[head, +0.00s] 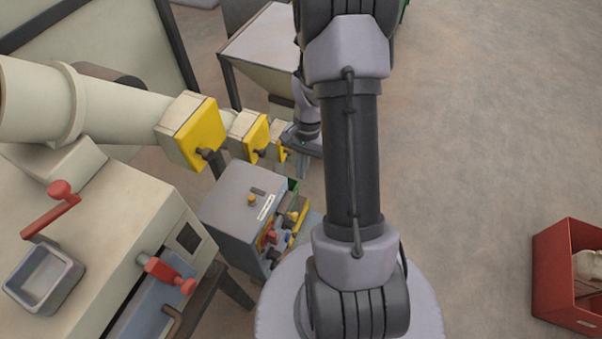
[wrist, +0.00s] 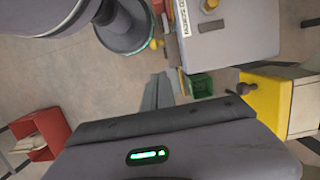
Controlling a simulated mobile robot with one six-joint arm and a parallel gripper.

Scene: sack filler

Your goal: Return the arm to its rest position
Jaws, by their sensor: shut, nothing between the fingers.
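My gripper (wrist: 158,91) shows in the wrist view with its two grey fingers together and nothing between them. In the head view my arm runs down the middle of the picture, and its wrist end hangs behind the upper link, just right of the yellow-faced boxes (head: 207,134). The arm hides part of the gripper there. The grey control box (head: 240,205) stands below and left of the gripper in the head view. In the wrist view the control box (wrist: 225,45) is beyond the fingertips, up and to the right, with a small green bin (wrist: 199,86) beside it.
A cream machine (head: 110,215) with red handles fills the left. A hopper (head: 262,45) stands behind the yellow-faced boxes. A red crate (head: 565,270) holding pale sacks is on the floor at the right. The floor between my arm and the crate is clear.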

